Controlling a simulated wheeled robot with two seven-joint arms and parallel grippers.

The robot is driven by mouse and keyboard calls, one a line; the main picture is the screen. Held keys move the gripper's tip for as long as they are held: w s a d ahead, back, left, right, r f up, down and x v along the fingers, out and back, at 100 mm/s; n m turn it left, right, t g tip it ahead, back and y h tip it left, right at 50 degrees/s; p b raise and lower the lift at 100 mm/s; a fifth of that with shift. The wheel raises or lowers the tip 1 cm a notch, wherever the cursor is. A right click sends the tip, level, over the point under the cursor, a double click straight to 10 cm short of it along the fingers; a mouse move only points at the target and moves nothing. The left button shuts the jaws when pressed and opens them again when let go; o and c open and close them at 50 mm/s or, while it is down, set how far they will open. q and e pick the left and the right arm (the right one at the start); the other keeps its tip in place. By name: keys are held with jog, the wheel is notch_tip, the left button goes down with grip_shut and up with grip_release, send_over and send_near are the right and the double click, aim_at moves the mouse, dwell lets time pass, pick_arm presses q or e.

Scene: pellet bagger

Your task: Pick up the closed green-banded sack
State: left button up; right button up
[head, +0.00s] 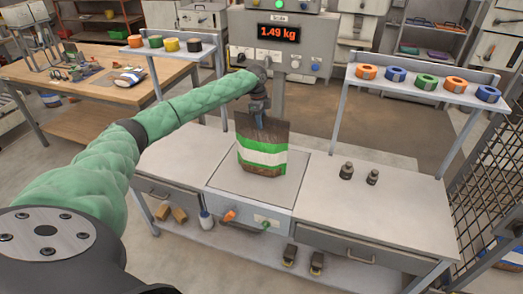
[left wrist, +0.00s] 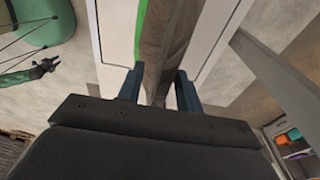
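The sack (head: 262,157) stands upright on the scale plate (head: 228,181) in the middle of the bench. It is brown with a green and a white band; its top narrows to an edge. My left gripper (head: 258,110) comes down from above at the sack's top edge. In the left wrist view, the two blue fingers (left wrist: 160,92) stand apart on either side of the sack's top (left wrist: 158,60), with small gaps visible, so the gripper looks open around it. A small dark claw-like shape (left wrist: 42,69) there may be my right gripper; its fingers are unclear.
The scale display (head: 279,33) reads 1.49 kg on a post behind the sack. Two dark weights (head: 346,171) stand on the right bench top. Tape rolls (head: 427,82) sit on the raised right shelf, others on the left one (head: 171,44). The left bench top is mostly clear.

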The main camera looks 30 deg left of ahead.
pick_arm(q)
jog(key=shift+r, duration=0.1)
grip_shut()
dwell(0.3)
